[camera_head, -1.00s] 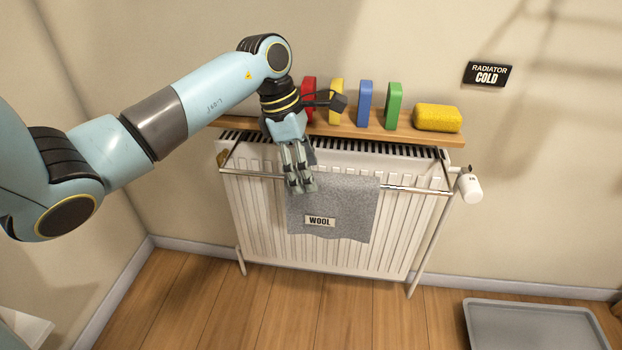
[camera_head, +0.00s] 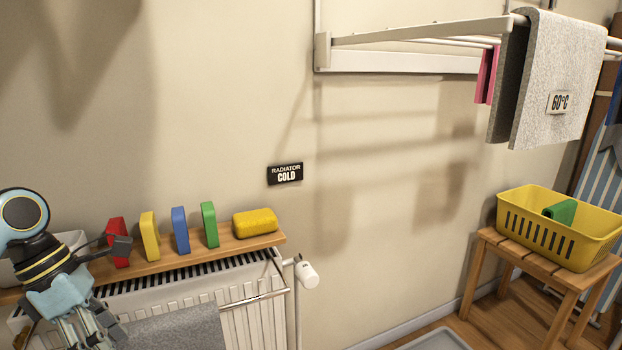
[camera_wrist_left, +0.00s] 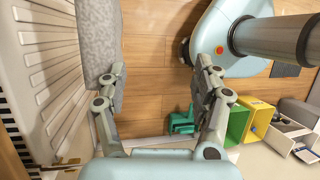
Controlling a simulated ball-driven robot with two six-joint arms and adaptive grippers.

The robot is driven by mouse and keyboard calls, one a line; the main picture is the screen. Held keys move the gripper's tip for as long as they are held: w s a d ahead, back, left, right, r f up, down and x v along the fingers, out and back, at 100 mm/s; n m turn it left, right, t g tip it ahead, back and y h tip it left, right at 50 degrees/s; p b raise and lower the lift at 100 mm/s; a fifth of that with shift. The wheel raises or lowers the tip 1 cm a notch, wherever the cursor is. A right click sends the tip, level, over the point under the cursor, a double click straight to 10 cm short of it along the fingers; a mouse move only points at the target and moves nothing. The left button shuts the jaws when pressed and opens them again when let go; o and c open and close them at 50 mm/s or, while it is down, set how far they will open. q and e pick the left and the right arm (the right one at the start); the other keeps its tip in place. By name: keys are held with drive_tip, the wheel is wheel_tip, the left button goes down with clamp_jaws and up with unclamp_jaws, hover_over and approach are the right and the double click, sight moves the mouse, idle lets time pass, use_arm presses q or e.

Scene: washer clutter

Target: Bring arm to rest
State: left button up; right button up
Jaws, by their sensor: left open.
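My left gripper (camera_head: 88,332) is at the bottom left of the head view, in front of the radiator (camera_head: 245,310). Its fingertips are partly cut off there. In the left wrist view the gripper (camera_wrist_left: 158,85) has its two fingers wide apart, with only floor between them. A grey cloth (camera_head: 180,328) hangs on the radiator's front rail. In the left wrist view the cloth (camera_wrist_left: 98,35) is right beside the left finger; I cannot tell whether they touch. My right gripper is in neither view.
A wooden shelf (camera_head: 185,257) above the radiator holds red, yellow, blue and green blocks and a yellow sponge (camera_head: 255,222). A wall rack (camera_head: 420,35) with a grey towel (camera_head: 560,75) is upper right. A yellow basket (camera_head: 560,230) stands on a wooden stool (camera_head: 500,245).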

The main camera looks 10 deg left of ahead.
use_arm(q)
drive_tip(key=s+d+f+n+t+h+p, duration=0.1)
drive_tip(key=s+d+f+n+t+h, duration=0.25)
drive_tip(key=d+f+n, duration=0.4)
drive_tip(key=s+d+f+n+t+h+p, duration=0.15)
drive_tip(key=d+f+n+t+h, duration=0.3)
drive_tip(key=n, duration=0.55)
drive_tip(key=s+a+f+n+t+y, duration=0.1)
drive_tip(key=s+a+f+n+y, duration=0.2)
drive_tip(key=s+f+n+y, duration=0.4)
drive_tip(key=s+a+f+n+t+y, duration=0.1)
drive_tip(key=s+a+f+n+y, duration=0.3)
drive_tip(key=f+n, duration=0.55)
drive_tip(key=s+a+f+n+g+y, duration=0.1)
drive_tip(key=s+f+n+g, duration=0.2)
drive_tip(key=s, duration=0.5)
drive_tip(key=s+f+n+g, duration=0.3)
drive_tip(key=s+n, duration=0.2)
drive_tip(key=s, duration=0.3)
drive_tip(key=s+a+f+n+g+y, duration=0.1)
drive_tip(key=s+f+n+g, duration=0.2)
drive_tip(key=s+n, duration=0.2)
drive_tip(key=s, duration=0.3)
drive_tip(key=shift+s+a+f+g+y, duration=0.15)
drive_tip(key=shift+s+a+g+y, duration=0.15)
drive_tip(key=shift+w, duration=0.1)
